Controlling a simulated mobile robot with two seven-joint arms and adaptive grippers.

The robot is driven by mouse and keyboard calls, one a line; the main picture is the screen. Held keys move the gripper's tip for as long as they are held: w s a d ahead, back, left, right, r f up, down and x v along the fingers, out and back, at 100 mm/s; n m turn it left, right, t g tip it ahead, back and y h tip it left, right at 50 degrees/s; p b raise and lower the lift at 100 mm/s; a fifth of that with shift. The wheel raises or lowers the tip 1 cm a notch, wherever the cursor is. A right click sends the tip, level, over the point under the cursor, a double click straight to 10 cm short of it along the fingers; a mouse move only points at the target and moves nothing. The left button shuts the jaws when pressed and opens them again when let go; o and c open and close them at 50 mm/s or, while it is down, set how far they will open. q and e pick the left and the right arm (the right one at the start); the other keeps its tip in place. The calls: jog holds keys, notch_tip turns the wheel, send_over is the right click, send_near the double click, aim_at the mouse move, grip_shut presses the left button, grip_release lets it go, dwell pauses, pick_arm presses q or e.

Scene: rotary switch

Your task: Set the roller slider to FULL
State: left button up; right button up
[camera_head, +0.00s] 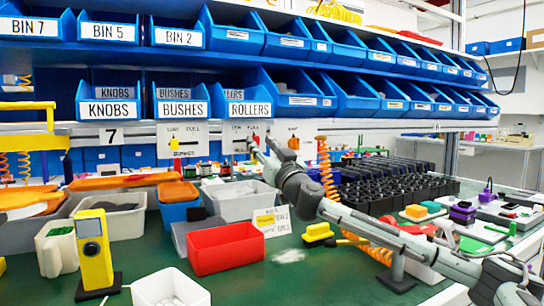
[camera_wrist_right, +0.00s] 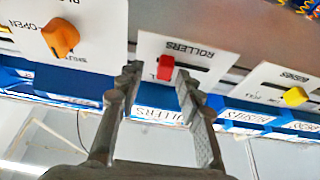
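The roller slider is a small red knob (camera_wrist_right: 166,67) on a white panel marked ROLLERS (camera_wrist_right: 205,55), which appears upside down in the right wrist view. The dark slot shows to the knob's right; the knob sits toward the slot's left end in this view. My right gripper (camera_wrist_right: 157,75) is open, its fingertips apart on either side of the knob; contact cannot be told. In the head view, my right gripper (camera_head: 262,148) reaches up to the panel below the ROLLERS bin (camera_head: 236,108), hiding part of it. My left gripper is not in view.
A yellow slider (camera_wrist_right: 295,96) on the BUSHES panel and an orange knob (camera_wrist_right: 60,38) flank the roller panel. Blue bins line the shelves above. A red bin (camera_head: 225,248) and a grey bin (camera_head: 240,207) stand on the green bench below.

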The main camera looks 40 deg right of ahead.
jog(key=v, duration=1.1)
jog(key=shift+s, duration=0.2)
dwell(0.4)
